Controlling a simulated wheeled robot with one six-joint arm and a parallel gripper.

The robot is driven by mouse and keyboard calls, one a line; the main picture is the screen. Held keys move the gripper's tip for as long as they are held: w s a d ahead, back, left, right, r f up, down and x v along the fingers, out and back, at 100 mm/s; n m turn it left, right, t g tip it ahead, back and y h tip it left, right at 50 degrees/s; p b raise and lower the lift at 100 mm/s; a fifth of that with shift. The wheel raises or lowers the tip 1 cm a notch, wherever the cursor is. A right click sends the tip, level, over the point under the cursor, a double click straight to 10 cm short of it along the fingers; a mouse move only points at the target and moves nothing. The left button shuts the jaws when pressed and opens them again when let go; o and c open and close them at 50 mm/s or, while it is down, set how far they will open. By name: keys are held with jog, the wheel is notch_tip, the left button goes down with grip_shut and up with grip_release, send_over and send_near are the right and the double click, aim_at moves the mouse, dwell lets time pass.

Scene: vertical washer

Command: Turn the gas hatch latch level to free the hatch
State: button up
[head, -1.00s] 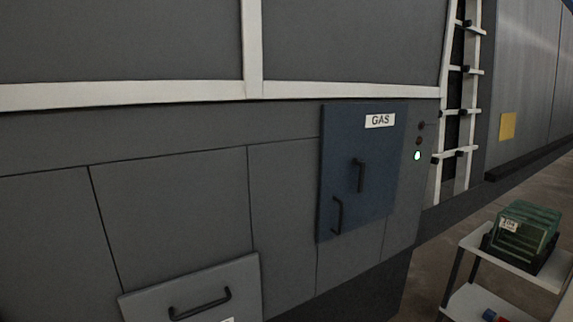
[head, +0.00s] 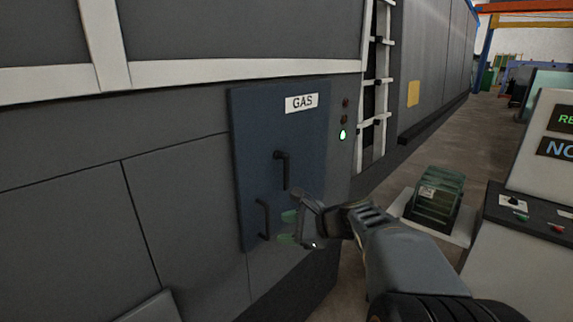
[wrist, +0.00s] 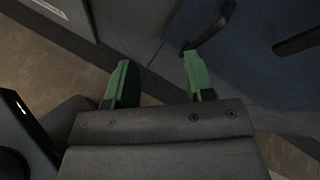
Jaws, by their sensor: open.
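A separate black pull handle (head: 263,219) sits lower left on the hatch. My gripper (head: 288,228) is open and empty, its green fingers in front of the hatch below the latch and right of the handle. In the wrist view, the gripper (wrist: 158,70) shows the handle (wrist: 212,32) beyond one fingertip and the latch (wrist: 298,42) at the right edge.
Indicator lights (head: 343,134), one lit green, sit right of the hatch. A white ladder (head: 377,80) stands farther right. Floor shows between machine and console.

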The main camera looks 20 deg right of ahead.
aim_at(288, 170)
jog(key=w+d+r+m+t+h+p, duration=0.1)
jog(key=w+d+r+m+t, duration=0.1)
jog(key=d+r+m+t, duration=0.25)
jog(key=w+d+r+m+t, duration=0.2)
jog(key=w+d+r+m, duration=0.1)
jog(key=d+m, duration=0.3)
jog(key=shift+n+t, duration=0.25)
jog(key=shift+n, duration=0.3)
jog(key=p+x, duration=0.1)
jog(key=x, duration=0.2)
jog(key=p+x, duration=0.1)
jog(key=x, duration=0.3)
jog(key=d+p+x, duration=0.1)
jog(key=x, duration=0.3)
jog(key=shift+w+f, duration=0.1)
jog(key=shift+w, duration=0.15)
jog(key=shift+w+a, duration=0.25)
jog(key=shift+w, duration=0.35)
jog(key=shift+c, duration=0.5)
grip_shut()
